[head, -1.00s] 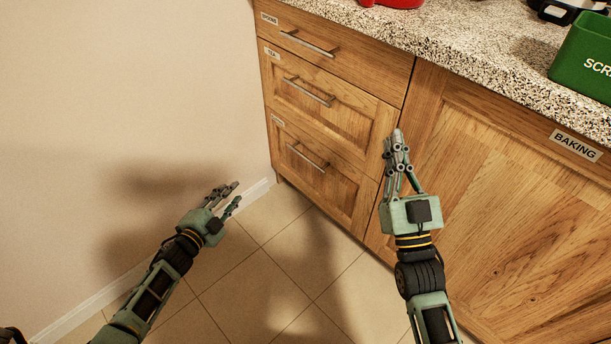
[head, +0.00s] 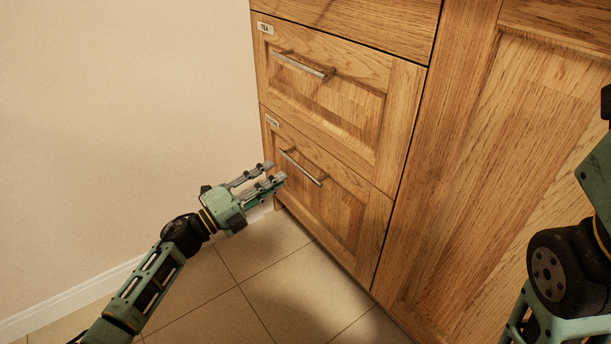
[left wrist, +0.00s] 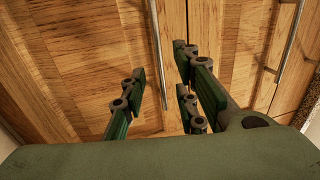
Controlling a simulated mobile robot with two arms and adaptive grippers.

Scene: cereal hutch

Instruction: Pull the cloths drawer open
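The bottom drawer (head: 325,198) is wooden and shut, with a small label (head: 272,121) too small to read, so I cannot confirm it is the cloths drawer. Its bar handle (head: 302,167) runs at a slant across its front. My left gripper (head: 274,172) is open, just left of this handle, with its fingers pointing at the drawer front. In the left wrist view, a bar handle (left wrist: 158,50) shows between the spread fingers (left wrist: 163,72); nothing is gripped. My right gripper is out of view; only part of my right arm shows at the right edge.
A shut drawer labelled TEA (head: 330,95) with its own handle (head: 303,66) is directly above. A large cabinet door (head: 500,180) stands to the right. A plain wall (head: 120,120) is on the left. Tiled floor (head: 270,290) in front is clear.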

